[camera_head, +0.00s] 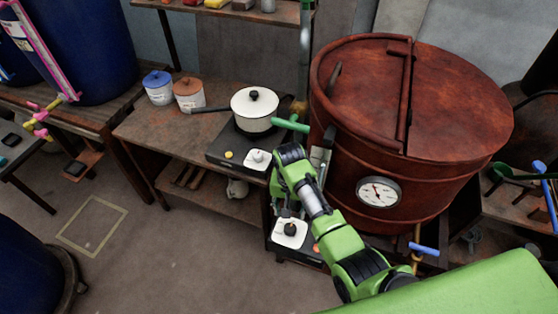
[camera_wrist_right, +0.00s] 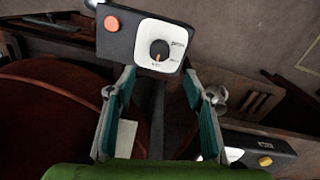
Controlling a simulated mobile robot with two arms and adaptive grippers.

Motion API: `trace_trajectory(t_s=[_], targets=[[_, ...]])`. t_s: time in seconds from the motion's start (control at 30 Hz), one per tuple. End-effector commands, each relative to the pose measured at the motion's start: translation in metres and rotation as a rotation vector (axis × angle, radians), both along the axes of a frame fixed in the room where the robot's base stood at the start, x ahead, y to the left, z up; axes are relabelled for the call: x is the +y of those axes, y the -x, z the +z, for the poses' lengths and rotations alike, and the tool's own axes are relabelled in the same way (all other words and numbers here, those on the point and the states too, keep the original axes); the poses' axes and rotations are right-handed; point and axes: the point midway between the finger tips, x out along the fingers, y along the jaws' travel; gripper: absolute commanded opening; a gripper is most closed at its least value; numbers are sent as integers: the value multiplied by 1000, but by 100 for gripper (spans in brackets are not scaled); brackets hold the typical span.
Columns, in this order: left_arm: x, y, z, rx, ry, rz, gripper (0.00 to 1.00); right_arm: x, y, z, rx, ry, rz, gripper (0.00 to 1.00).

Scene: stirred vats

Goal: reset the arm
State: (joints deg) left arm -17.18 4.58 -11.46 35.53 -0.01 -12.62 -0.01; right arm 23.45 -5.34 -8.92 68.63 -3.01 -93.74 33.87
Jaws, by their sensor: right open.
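My right arm (camera_head: 345,245) is green and black and reaches in from the lower right, bent in front of the red-brown vat. My right gripper (camera_wrist_right: 160,80) is open and empty in the wrist view, with its two teal-lined fingers apart. A dark control box with a white dial plate (camera_wrist_right: 175,34) and an orange-red button (camera_wrist_right: 112,22) lies just beyond the fingertips. In the head view the dial plate (camera_head: 289,234) shows below the arm's wrist. The arm hides most of the right gripper there; I cannot tell whether the fingers touch the box. My left gripper is not in view.
The vat (camera_head: 455,120) with a gauge (camera_head: 379,192) stands close to the right arm. A white pot (camera_head: 254,122) sits on a hot plate (camera_head: 225,150) on the bench, beside two lidded tins (camera_head: 189,95). Open floor (camera_head: 180,265) lies to the left.

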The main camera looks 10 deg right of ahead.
Motion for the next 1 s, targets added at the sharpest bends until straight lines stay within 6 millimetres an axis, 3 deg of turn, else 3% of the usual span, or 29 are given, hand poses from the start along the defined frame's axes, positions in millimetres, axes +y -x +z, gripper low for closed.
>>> trace_trajectory(t_s=[0.2, 0.33, 0.57, 0.8, 1.0], targets=[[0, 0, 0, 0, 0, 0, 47, -1, 2, -1, -2, -1, 3, 48], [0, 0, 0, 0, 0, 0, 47, -7, 18, -6, -20, -8, 32, 48], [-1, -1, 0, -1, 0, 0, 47, -32, 84, -6, -102, -13, 167, 48], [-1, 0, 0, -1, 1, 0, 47, -52, 157, 25, -196, 3, 342, 48], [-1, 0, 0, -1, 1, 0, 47, -58, 193, 53, -245, 16, 441, 48]])
